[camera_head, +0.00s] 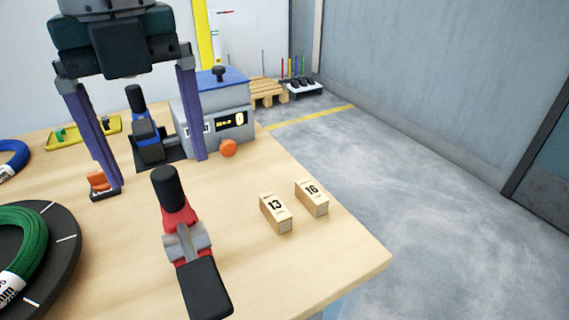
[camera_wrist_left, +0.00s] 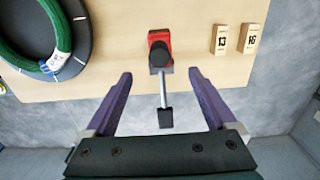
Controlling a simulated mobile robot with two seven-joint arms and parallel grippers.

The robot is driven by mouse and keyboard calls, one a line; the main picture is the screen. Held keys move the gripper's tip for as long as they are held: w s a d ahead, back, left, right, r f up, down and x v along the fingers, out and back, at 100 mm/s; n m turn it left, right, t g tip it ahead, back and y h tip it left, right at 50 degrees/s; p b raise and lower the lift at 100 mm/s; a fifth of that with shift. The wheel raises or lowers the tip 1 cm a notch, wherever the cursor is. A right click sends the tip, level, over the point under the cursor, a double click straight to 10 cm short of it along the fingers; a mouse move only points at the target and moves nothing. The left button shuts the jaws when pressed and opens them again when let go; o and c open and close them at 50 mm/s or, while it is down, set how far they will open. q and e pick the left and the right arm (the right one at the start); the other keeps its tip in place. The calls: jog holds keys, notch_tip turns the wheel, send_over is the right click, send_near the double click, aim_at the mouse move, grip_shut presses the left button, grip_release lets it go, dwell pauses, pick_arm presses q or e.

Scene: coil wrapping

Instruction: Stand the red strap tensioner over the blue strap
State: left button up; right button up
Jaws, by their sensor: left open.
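The red strap tensioner (camera_head: 177,214) stands on the wooden table, with a black upper handle and a long black lever toward the front. In the left wrist view the red tensioner (camera_wrist_left: 159,38) lies ahead of the fingertips, its lever reaching between them. My left gripper (camera_head: 155,172) is open and empty, with purple fingers pointing down, behind the tensioner in the head view; it also shows in the wrist view (camera_wrist_left: 159,74). A green coil (camera_head: 28,245) lies on a black disc (camera_head: 68,250) at left. I cannot make out a blue strap clearly. My right gripper is not in view.
A blue tool (camera_head: 148,140) stands beside a grey device with a display (camera_head: 225,120). An orange item (camera_head: 99,181) is near a fingertip. Wooden blocks 13 (camera_head: 275,210) and 16 (camera_head: 312,197) sit at right. A blue coil (camera_head: 12,158) is at far left. The front-right table is clear.

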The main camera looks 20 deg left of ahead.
aim_at(177, 211)
pick_arm(q)
jog(key=f, duration=0.4)
jog(key=shift+s+a, duration=0.2)
jog(key=f, duration=0.4)
jog(key=f+b, duration=0.1)
jog(key=shift+w+d+f, duration=0.1)
jog(key=shift+w+f, duration=0.2)
jog(key=shift+f, duration=0.1)
grip_shut()
jog(key=shift+r, duration=0.1)
